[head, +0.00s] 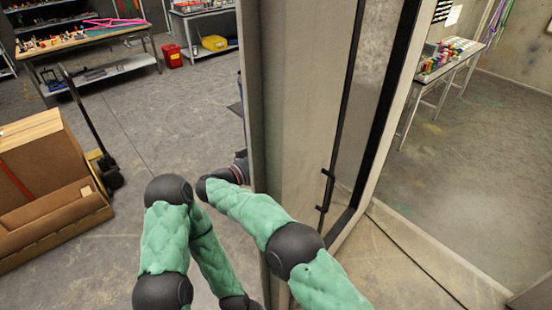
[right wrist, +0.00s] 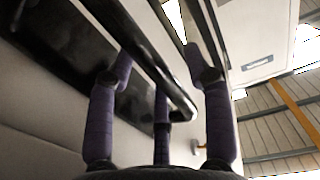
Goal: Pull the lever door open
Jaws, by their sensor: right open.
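The door's lever, a dark bar (right wrist: 150,65), runs slantwise across the right wrist view, beside a dark plate. My right gripper (right wrist: 161,72), with purple fingers, is open there. The lever crosses between its left and right fingers; I cannot tell whether they touch it. In the head view my right arm reaches left past the edge of a tall pale panel (head: 300,90), and the panel hides the gripper. A black upright handle (head: 327,190) shows on the panel's right side. My left arm is at the lower left, its gripper out of view.
A cardboard box (head: 45,155) and a pallet jack (head: 95,140) stand on the left. A workbench (head: 90,45) and a red bin (head: 171,56) are farther back. Bare floor lies between them and the panel. A table with colourful items (head: 445,60) is at the right.

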